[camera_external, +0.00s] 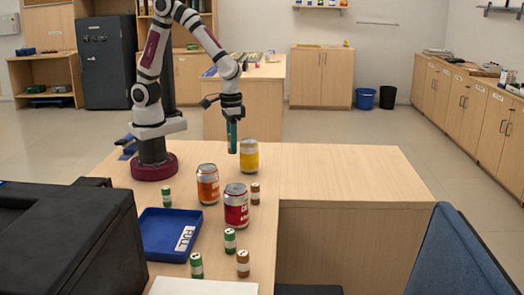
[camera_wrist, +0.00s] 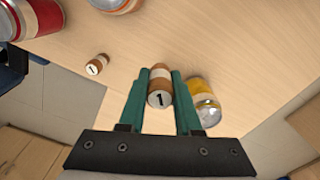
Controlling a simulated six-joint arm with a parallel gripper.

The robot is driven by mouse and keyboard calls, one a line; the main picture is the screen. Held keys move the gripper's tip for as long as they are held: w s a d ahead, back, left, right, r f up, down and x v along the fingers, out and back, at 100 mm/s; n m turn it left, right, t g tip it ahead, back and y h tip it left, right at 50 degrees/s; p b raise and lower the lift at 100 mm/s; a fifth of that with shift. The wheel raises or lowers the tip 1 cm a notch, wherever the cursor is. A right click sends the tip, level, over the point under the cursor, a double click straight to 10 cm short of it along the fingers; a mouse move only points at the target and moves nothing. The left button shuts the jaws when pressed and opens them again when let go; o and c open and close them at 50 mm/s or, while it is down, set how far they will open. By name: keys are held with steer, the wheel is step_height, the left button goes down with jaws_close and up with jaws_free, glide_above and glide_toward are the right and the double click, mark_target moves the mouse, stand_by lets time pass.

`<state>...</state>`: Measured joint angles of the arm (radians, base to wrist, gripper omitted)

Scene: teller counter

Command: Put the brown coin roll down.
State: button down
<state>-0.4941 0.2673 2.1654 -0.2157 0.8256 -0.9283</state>
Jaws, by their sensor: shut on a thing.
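My gripper (camera_external: 232,147) points straight down over the counter, close to the left side of the yellow can (camera_external: 249,156). In the wrist view my gripper (camera_wrist: 160,88) has its two green fingers closed on a brown coin roll (camera_wrist: 159,86), one finger on each side. The roll's end with a "1" faces the camera. In the external view the fingers hide this roll. I cannot tell whether its lower end touches the counter. The yellow can also shows in the wrist view (camera_wrist: 203,103), right beside the right finger.
An orange can (camera_external: 208,185), a red can (camera_external: 236,206) and a loose brown roll (camera_external: 255,194) stand nearer the camera. Another brown roll (camera_external: 243,263), several green rolls (camera_external: 166,197) and a blue tray (camera_external: 160,247) are there too. The counter (camera_external: 340,175) is clear to the right.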

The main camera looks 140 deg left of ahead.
step_height(320, 180, up, 5)
steer(key=shift+w+d+r, duration=0.1)
steer(key=w+d, duration=0.1)
steer(key=d, duration=0.2)
steer(key=w+d+m, duration=0.1)
steer(key=w+d, duration=0.1)
steer(key=d, duration=0.1)
steer(key=w+d+m, duration=0.1)
steer(key=w+d, duration=0.1)
steer(key=d, duration=0.1)
steer(key=shift+w+d, duration=0.1)
steer(key=shift+d, duration=0.25)
steer(key=s+d+m, duration=0.2)
steer(key=d+m, duration=0.1)
steer(key=d, duration=1.2)
steer(key=s+d+m, duration=0.2)
steer(key=d+m, duration=0.1)
steer(key=d, duration=1.2)
glide_above(157, 239)
step_height(157, 239, down, 12)
steer(key=shift+s+f, duration=0.1)
step_height(157, 239, down, 4)
steer(key=shift+f, duration=0.1)
steer(key=shift+f, duration=0.1)
